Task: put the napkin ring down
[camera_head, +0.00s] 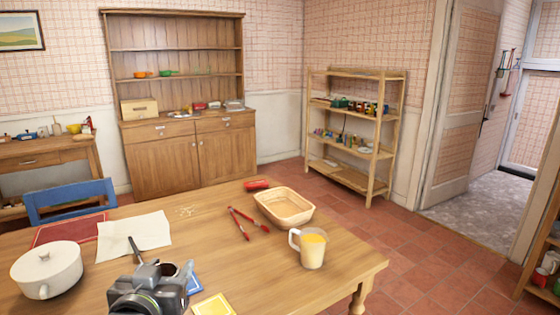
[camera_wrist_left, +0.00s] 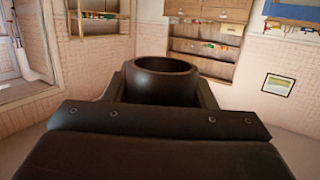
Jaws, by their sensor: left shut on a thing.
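My left gripper (camera_head: 168,272) is at the bottom left of the head view, over the front part of the wooden table (camera_head: 205,235). It is shut on the napkin ring, a dark brown round ring. In the left wrist view the napkin ring (camera_wrist_left: 165,68) sits between the two dark fingers, its open rim facing up in the picture. In the head view the ring is small and partly hidden by the gripper. The wrist view shows walls and furniture behind the ring and no tabletop. My right gripper is not in view.
Near the gripper are a white lidded pot (camera_head: 45,272), a cream cloth (camera_head: 128,238), a blue card (camera_head: 195,283) and a yellow card (camera_head: 214,305). Red tongs (camera_head: 247,221), a basket (camera_head: 284,207) and a juice jug (camera_head: 312,250) stand to the right. Bare wood lies between.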

